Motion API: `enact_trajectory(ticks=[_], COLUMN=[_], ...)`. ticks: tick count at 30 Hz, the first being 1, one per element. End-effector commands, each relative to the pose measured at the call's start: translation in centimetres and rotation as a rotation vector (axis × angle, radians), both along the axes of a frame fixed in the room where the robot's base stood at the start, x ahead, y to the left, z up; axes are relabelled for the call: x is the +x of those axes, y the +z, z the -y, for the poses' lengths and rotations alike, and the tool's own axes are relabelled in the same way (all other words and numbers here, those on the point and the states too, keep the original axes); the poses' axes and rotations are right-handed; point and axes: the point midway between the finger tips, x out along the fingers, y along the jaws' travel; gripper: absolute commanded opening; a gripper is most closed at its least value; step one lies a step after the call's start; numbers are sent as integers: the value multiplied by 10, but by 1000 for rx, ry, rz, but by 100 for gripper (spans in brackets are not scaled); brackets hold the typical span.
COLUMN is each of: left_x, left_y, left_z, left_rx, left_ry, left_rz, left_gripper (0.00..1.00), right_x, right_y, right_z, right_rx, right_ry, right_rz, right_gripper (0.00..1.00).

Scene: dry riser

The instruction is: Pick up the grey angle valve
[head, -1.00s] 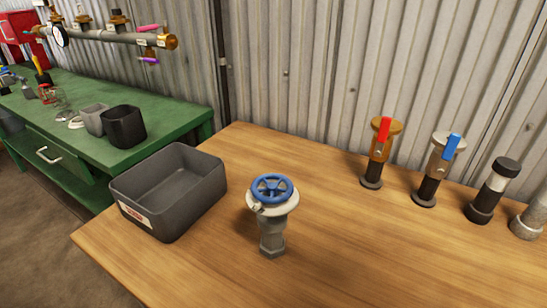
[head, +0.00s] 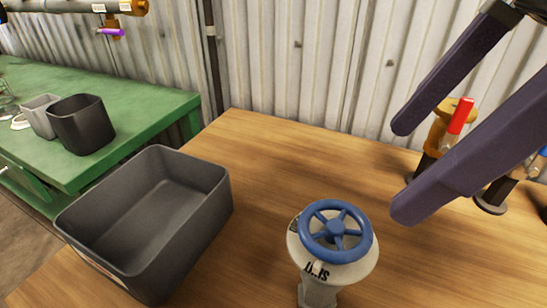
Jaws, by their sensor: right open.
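The grey angle valve (head: 318,287) stands upright on the wooden table, with a blue handwheel (head: 336,231) on top and a pale collar with dark lettering below it. Its lower end is cut off by the bottom of the head view. My right gripper (head: 401,170) comes in from the upper right with its two dark fingers spread apart and nothing between them. It is above and to the right of the valve, apart from it. My left gripper is not in view.
An empty dark grey bin (head: 150,215) stands left of the valve. A brass valve with a red lever (head: 459,116) is partly hidden behind my right fingers, with a blue-lever valve (head: 496,192) beside it. The wooden table (head: 262,150) is clear behind the grey valve.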

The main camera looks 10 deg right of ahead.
Motion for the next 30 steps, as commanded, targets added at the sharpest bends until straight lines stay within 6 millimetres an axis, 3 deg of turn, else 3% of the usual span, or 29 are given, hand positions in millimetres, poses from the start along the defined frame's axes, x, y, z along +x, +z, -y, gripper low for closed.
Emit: enact_trajectory(ticks=[14,21,30], left_x=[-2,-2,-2], left_y=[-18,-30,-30], left_z=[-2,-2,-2], left_rx=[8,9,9], left_ry=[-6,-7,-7], left_rz=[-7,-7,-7], left_gripper=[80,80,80], right_x=[7,10,12], right_y=[-51,-86,-93], right_z=[-15,-24,-26], right_rx=[-2,-2,-3], right_ry=[-2,-2,-2], right_rz=[-8,-7,-5], right_gripper=[100,100,100])
